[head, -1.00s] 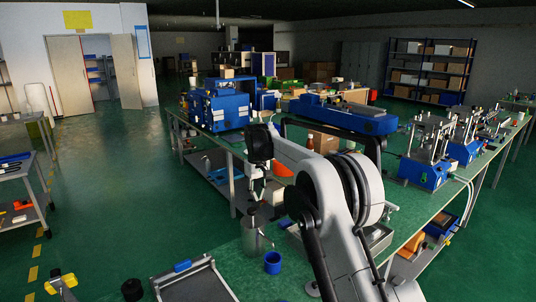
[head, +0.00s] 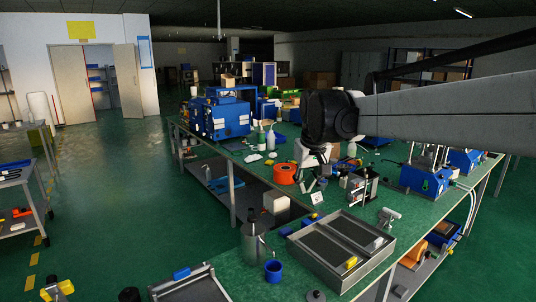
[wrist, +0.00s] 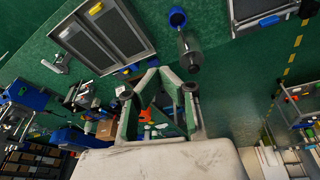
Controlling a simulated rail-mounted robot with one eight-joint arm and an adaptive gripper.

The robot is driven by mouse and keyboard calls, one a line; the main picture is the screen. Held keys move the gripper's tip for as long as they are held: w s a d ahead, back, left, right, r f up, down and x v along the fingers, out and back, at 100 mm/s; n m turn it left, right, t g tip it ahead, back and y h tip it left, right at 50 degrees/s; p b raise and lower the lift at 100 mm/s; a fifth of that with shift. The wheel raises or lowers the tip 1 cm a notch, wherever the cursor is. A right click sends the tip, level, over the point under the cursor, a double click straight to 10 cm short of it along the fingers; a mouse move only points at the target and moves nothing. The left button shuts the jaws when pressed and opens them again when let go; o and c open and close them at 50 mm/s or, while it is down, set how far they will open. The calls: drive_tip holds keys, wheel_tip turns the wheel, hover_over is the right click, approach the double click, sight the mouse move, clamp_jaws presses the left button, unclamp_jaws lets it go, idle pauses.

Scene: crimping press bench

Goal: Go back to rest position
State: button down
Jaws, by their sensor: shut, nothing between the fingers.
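My gripper (head: 322,168) hangs below the black wrist over the bench in the head view, partly lost against the clutter behind it. In the wrist view my gripper (wrist: 160,80) shows shut and empty, its fingers raised above the bench and floor. My arm crosses the upper right of the head view, roughly level. The green-topped bench (head: 232,262) lies below it.
A two-bay metal tray (head: 390,240), a metal bottle (head: 253,238) and a blue cup (head: 273,271) stand on the near bench. An orange spool (head: 285,173) and a blue machine (head: 222,118) are farther back. Blue presses (head: 425,181) stand at right.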

drive_tip(key=s+d+f+m+t, duration=0.1)
drive_tip(key=s+d, duration=0.2)
drive_tip(key=s, duration=0.6)
drive_tip(key=s+d+m+t, duration=0.1)
drive_tip(key=s+d, duration=0.2)
drive_tip(key=s, duration=0.5)
drive_tip(key=s+d+f+t+b, duration=0.1)
drive_tip(key=s+d+f, duration=0.1)
drive_tip(key=s+f, duration=0.3)
drive_tip(key=s+d+f+m, duration=0.1)
drive_tip(key=s+f, duration=0.3)
drive_tip(key=s, duration=0.6)
drive_tip(key=shift+s+d+f+m+t+b, duration=0.15)
drive_tip(key=shift+d+f+m+t+b, duration=0.15)
drive_tip(key=shift+d+f+t+b, duration=0.1)
